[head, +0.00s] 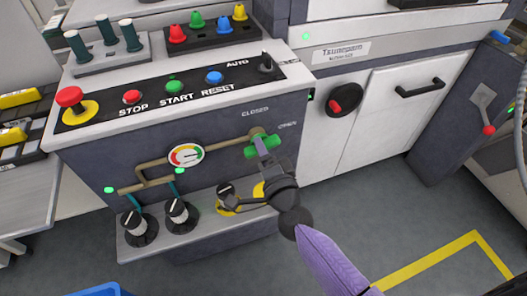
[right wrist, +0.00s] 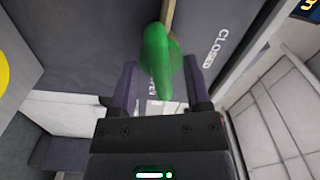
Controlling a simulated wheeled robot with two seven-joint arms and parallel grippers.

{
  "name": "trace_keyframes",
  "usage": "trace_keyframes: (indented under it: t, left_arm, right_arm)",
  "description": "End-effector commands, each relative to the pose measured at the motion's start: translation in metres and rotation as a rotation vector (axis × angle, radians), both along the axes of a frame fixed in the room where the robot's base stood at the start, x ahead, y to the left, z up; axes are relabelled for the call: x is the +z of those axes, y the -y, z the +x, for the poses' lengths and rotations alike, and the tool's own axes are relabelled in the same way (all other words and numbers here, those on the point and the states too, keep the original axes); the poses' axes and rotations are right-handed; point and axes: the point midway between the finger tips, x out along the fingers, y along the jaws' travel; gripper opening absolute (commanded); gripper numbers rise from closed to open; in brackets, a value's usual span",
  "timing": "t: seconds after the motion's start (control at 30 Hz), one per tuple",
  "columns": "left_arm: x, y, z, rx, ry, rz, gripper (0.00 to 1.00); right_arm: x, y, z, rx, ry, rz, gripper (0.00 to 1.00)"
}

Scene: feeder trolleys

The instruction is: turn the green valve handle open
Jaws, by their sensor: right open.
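The green valve handle (head: 262,146) sits on a brass pipe on the front panel of the machine, below the word CLOSED. My right gripper (head: 262,148) reaches up to it from the lower right, its fingers at the handle. In the right wrist view the handle (right wrist: 158,62) stands between the two open fingers of the gripper (right wrist: 160,85), with a gap visible on both sides. The fingers partly cover the second label, and whether they touch the handle cannot be told. My left gripper is in neither view.
A pressure gauge (head: 186,156) and brass pipe lie left of the handle. Black and white knobs (head: 177,212) stand on the ledge below. A red emergency button (head: 69,97) and STOP, START, RESET buttons are above. A black knob with red grip (head: 343,100) is to the right.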

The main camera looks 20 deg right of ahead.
Motion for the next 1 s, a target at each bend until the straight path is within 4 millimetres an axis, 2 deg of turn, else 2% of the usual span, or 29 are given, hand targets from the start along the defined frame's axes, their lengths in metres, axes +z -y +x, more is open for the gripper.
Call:
trace_keyframes:
  t: [0.03,0.07,0.3,0.53,0.8,1.0]
  left_arm:
    - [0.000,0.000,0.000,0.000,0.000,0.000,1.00]
    - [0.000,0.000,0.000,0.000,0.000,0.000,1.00]
    - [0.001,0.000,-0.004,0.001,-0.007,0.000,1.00]
    - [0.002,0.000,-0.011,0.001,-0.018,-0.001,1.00]
    - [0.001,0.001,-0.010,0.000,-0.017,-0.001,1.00]
    - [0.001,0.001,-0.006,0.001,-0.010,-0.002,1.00]
  right_arm:
    - [0.000,0.000,0.000,0.000,0.000,0.000,0.58]
    - [0.000,0.000,0.000,0.000,0.000,0.000,0.51]
    - [0.000,0.000,0.000,0.000,0.000,0.000,0.00]
    - [0.000,0.000,0.000,0.000,0.000,0.014,0.00]
    - [0.001,0.000,0.000,-0.001,-0.009,0.280,0.00]
    - [0.001,0.000,0.000,0.000,-0.010,0.292,0.00]
